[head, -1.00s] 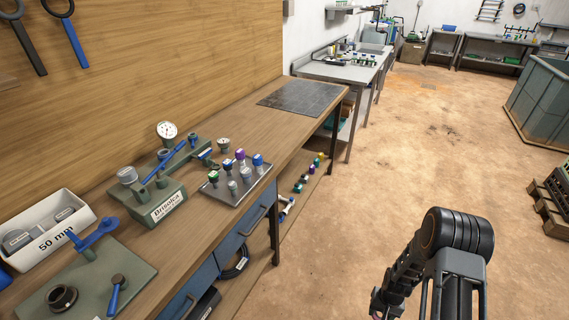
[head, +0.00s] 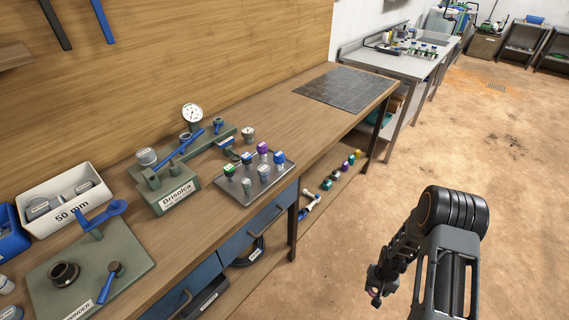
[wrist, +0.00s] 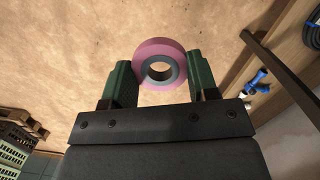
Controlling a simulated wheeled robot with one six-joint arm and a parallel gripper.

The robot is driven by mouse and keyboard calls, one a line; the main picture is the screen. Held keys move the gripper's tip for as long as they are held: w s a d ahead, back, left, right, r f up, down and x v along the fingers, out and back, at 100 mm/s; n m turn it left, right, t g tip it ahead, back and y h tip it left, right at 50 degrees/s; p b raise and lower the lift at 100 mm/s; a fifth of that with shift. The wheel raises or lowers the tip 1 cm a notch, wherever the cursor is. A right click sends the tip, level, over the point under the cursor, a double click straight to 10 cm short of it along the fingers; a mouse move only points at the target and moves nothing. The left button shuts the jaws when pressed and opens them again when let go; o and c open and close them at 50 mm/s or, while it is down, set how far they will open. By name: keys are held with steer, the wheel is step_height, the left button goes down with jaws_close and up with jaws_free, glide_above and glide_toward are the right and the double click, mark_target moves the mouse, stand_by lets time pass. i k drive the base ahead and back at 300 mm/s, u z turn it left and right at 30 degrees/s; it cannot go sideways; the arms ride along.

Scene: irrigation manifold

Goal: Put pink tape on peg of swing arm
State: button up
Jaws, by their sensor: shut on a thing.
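The pink tape (wrist: 160,49) is a roll with a grey core and an open hole. In the wrist view it sits between the two green fingers of my gripper (wrist: 160,75), which is shut on it. In the head view my gripper (head: 376,289) hangs over the floor, right of the bench and apart from it; only a small bit of pink shows there. A blue swing arm (head: 103,215) stands on a green base plate (head: 120,243) at the bench's left. I cannot clearly make out its peg.
The plate also carries a black hub (head: 64,274) and a blue-handled lever (head: 112,282). A white "50 mm" bin (head: 75,212), a green gauge fixture (head: 175,190) and a metal tray (head: 235,187) of coloured-top parts stand nearby. The floor around my gripper is clear.

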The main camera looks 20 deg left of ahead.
mark_target(116, 207)
steer(key=u, duration=2)
